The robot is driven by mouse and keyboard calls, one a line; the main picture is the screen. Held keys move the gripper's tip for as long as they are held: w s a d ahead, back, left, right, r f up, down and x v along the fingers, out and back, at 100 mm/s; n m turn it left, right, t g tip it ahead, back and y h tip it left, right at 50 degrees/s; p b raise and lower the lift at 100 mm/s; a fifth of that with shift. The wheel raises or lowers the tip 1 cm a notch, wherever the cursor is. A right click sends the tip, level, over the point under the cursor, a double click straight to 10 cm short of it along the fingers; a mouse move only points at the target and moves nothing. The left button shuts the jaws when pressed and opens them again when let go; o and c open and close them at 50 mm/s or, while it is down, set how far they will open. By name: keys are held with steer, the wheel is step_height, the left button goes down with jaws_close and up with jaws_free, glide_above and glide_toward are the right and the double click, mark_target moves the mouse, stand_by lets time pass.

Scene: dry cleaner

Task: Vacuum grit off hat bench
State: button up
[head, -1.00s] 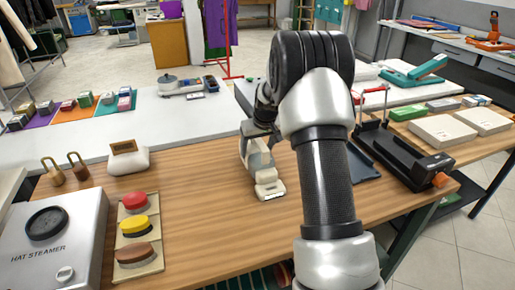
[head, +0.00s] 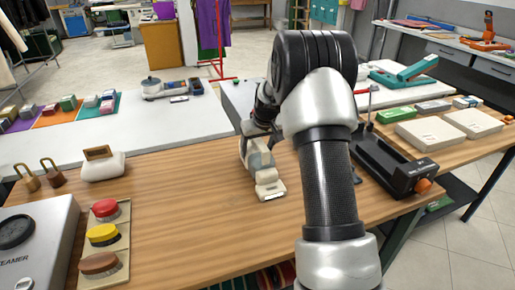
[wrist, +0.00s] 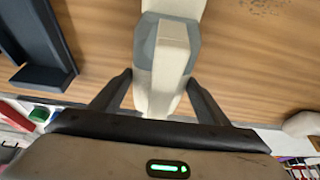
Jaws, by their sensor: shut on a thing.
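My gripper (head: 257,132) is shut on a small cream and grey handheld vacuum (head: 262,168), seen in the head view. The vacuum's nozzle points down toward the wooden hat bench (head: 190,190); I cannot tell if it touches. The wrist view shows the vacuum's body (wrist: 165,55) between the two dark fingers. Small dark specks of grit (wrist: 262,5) show on the wood at the top of the wrist view. In the head view my arm hides part of the bench behind it.
At left are a hat steamer (head: 40,235), a board with red, yellow and brown pads (head: 103,237), a cream block (head: 103,167) and two padlock-like weights (head: 40,177). A black device with an orange knob (head: 400,165) stands right. The bench's front middle looks clear.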

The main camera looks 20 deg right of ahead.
steer(key=r+p, duration=0.1)
steer(key=r, duration=0.3)
steer(key=shift+a+r, duration=0.2)
steer(key=shift+r+p, duration=1.4)
steer(key=shift+r, duration=0.7)
